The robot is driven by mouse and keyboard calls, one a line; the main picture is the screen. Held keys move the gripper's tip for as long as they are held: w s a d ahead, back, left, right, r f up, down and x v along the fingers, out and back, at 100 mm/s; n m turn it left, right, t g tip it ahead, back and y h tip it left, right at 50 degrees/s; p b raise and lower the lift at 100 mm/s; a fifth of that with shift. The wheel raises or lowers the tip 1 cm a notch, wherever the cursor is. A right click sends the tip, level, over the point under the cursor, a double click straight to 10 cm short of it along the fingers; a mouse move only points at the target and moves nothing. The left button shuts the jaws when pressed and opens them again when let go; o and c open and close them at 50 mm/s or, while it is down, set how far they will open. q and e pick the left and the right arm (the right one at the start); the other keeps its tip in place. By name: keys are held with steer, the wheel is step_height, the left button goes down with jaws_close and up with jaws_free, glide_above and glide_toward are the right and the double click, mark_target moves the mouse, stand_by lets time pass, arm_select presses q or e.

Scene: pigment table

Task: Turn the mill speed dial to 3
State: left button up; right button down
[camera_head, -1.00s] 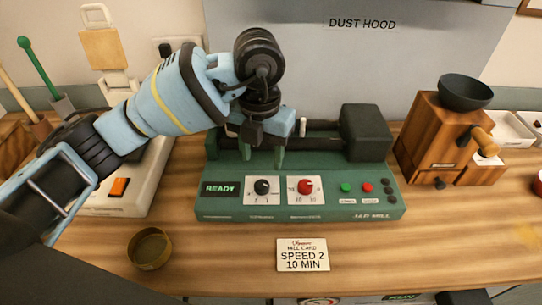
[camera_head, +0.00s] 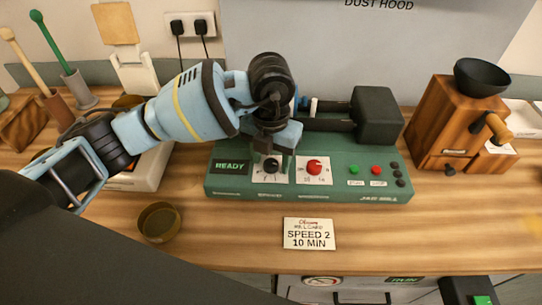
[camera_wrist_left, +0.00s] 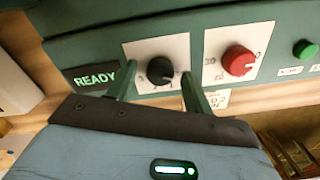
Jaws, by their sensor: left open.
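The jar mill (camera_head: 330,189) is a green machine on the wooden table, with a READY display (camera_head: 230,167) at its left. Its black speed dial (camera_head: 271,165) sits on a white plate; it also shows in the left wrist view (camera_wrist_left: 160,70). A red dial (camera_head: 314,167) is to its right. My left gripper (camera_head: 271,160) is open at the black dial. In the left wrist view its green fingers (camera_wrist_left: 160,82) stand on either side of the dial, apart from it as far as I can see. My right gripper is not in view.
A card (camera_head: 309,234) reading SPEED 2, 10 MIN lies in front of the mill. A round brass-coloured dish (camera_head: 159,222) is at the left. Green and red buttons (camera_head: 365,170) are right of the dials. A wooden grinder (camera_head: 450,130) stands at the right.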

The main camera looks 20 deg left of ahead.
arm_select(q)
steer(key=shift+c, duration=0.4)
steer(key=c, duration=0.9)
